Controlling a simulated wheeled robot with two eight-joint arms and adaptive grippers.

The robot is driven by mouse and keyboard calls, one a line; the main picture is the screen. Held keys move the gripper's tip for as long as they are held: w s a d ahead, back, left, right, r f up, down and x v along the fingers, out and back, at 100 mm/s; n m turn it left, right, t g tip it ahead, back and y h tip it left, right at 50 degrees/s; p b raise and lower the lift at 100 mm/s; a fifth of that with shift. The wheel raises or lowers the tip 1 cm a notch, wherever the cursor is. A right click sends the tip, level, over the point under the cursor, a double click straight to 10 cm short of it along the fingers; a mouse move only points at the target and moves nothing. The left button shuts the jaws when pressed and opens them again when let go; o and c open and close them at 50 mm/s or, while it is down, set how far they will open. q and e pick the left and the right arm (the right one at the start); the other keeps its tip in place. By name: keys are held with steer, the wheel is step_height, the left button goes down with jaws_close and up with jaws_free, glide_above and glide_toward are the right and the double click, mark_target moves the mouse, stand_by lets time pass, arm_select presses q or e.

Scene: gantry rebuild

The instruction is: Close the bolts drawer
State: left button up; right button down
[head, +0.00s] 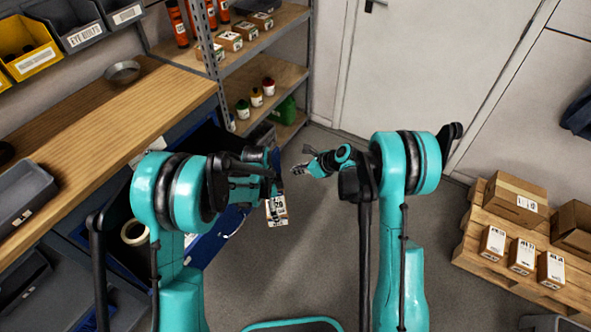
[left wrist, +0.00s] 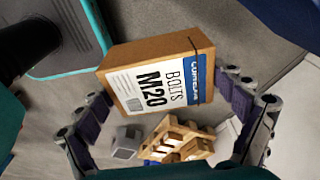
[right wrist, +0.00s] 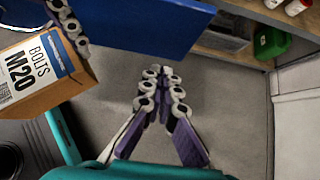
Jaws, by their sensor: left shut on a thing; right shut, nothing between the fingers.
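A blue drawer (head: 212,240) stands pulled out from under the wooden workbench. Its blue panel (right wrist: 150,22) shows in the right wrist view; its label cannot be read. My left gripper (head: 276,184) is shut on a brown cardboard box (head: 277,211) labelled BOLTS M20, held in the air beside the drawer. The box (left wrist: 158,82) sits between its fingers in the left wrist view, and the box (right wrist: 38,72) also shows at the left of the right wrist view. My right gripper (head: 302,170) is shut and empty, to the right of the left gripper and apart from the drawer.
The workbench (head: 110,115) runs along the left. A roll of tape (head: 134,232) lies in the open drawer area. A shelf rack (head: 275,78) stands at the back. A pallet (head: 480,235) with boxes is at the right. The floor (head: 320,260) between is clear.

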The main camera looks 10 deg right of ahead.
arm_select(q)
step_height(320, 180, down, 3)
steer(key=b, duration=0.2)
steer(key=shift+b, duration=0.3)
steer(key=shift+f+b, duration=0.4)
steer(key=shift+f, duration=0.2)
arm_select(e)
steer(key=w+a+f, duration=0.1)
steer(key=a, duration=0.1)
steer(key=w+a+f, duration=0.4)
steer(key=a, duration=0.1)
steer(key=shift+w, duration=0.25)
steer(key=shift+a+r, duration=0.1)
steer(key=shift+a, duration=0.05)
